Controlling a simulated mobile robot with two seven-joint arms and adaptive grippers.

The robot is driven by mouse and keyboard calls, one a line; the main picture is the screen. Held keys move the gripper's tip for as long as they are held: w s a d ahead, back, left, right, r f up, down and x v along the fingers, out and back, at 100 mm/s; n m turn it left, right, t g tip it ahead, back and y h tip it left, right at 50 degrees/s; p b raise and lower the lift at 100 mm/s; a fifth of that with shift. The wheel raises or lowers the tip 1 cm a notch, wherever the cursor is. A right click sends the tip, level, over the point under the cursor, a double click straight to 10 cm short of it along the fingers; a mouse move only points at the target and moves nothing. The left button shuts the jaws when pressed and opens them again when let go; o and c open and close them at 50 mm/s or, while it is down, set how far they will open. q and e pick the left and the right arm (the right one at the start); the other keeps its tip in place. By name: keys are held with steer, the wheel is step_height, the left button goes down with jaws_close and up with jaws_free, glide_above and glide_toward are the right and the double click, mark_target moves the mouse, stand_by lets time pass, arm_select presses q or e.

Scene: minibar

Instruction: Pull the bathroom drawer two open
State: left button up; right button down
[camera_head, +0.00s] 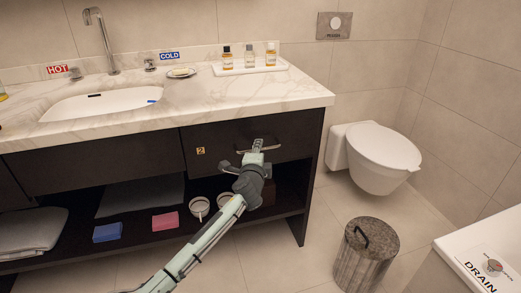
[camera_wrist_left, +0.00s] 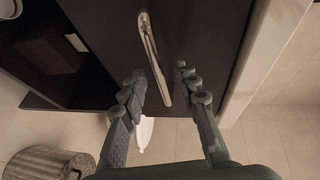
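My left gripper (camera_head: 257,146) is at the handle. In the left wrist view my left gripper (camera_wrist_left: 160,70) has its fingers spread, one on each side of the handle bar, with gaps visible. I cannot tell whether a finger touches the bar. My right gripper is in neither view.
The counter (camera_head: 300,95) overhangs the drawer. The open shelf below holds a pink box (camera_head: 165,221), a blue box (camera_head: 107,232), cups (camera_head: 199,207) and towels. A bin (camera_head: 366,255) and a toilet (camera_head: 380,155) stand to the right. Floor in front is clear.

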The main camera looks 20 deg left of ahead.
arm_select(q)
steer(key=shift+x, duration=0.85)
jaws_close()
